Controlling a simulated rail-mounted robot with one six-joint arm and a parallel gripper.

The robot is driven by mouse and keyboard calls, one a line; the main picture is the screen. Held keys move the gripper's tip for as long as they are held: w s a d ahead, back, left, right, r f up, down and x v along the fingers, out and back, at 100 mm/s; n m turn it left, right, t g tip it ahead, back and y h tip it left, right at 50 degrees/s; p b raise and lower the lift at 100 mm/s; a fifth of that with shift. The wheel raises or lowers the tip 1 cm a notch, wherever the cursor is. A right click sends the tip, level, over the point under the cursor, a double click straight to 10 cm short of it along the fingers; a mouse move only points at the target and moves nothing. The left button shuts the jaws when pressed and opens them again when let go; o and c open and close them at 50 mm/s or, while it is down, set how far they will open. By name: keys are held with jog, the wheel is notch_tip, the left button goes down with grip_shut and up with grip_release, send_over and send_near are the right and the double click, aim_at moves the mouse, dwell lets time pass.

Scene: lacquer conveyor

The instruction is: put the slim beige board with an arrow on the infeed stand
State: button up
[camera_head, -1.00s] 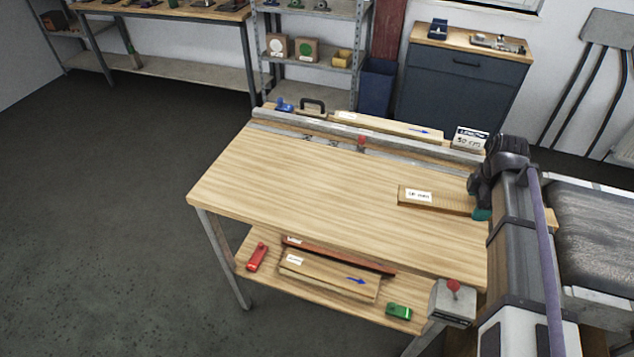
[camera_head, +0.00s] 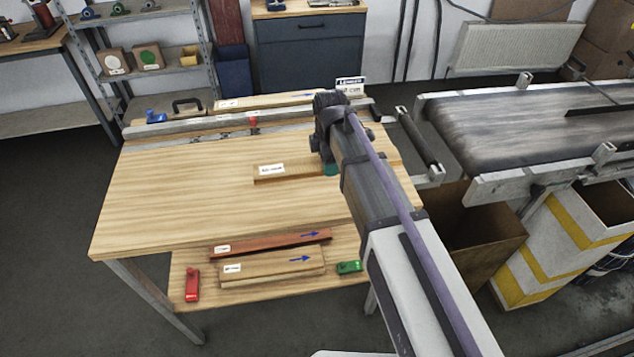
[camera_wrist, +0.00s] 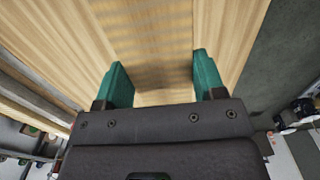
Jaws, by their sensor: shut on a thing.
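My gripper (camera_head: 331,168), with teal fingers, is shut on a pale beige board (camera_head: 283,172) at the right part of the workbench top. In the wrist view, the board (camera_wrist: 153,40) runs between the two fingers (camera_wrist: 162,82). A white label shows on its left part; its right part is hidden by my arm, and no arrow shows on it. Another slim beige board (camera_head: 275,102), with a blue arrow, lies behind the fence at the back. A wider beige board (camera_head: 270,270) with an arrow lies on the lower shelf. I cannot tell which surface is the infeed stand.
A reddish-brown board (camera_head: 270,243) with an arrow, a red clamp-like piece (camera_head: 192,285) and a green one (camera_head: 349,267) are on the lower shelf. A metal fence (camera_head: 215,124) crosses the bench back. A conveyor (camera_head: 530,120) stands right. The bench's left half (camera_head: 165,195) is clear.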

aim_at(327, 181)
notch_tip(327, 181, down, 6)
jog(key=b, duration=0.4)
jog(key=shift+r, duration=0.25)
jog(key=shift+f, duration=0.2)
jog(key=o, duration=1.1)
jog(key=shift+o, duration=0.2)
notch_tip(327, 181, up, 13)
jog(key=p, duration=1.2)
jog(key=shift+f, duration=0.3)
jog(key=s+d+m, duration=1.7)
jog(key=d+m, duration=0.1)
jog(key=m, duration=0.2)
jog(key=shift+m, duration=0.4)
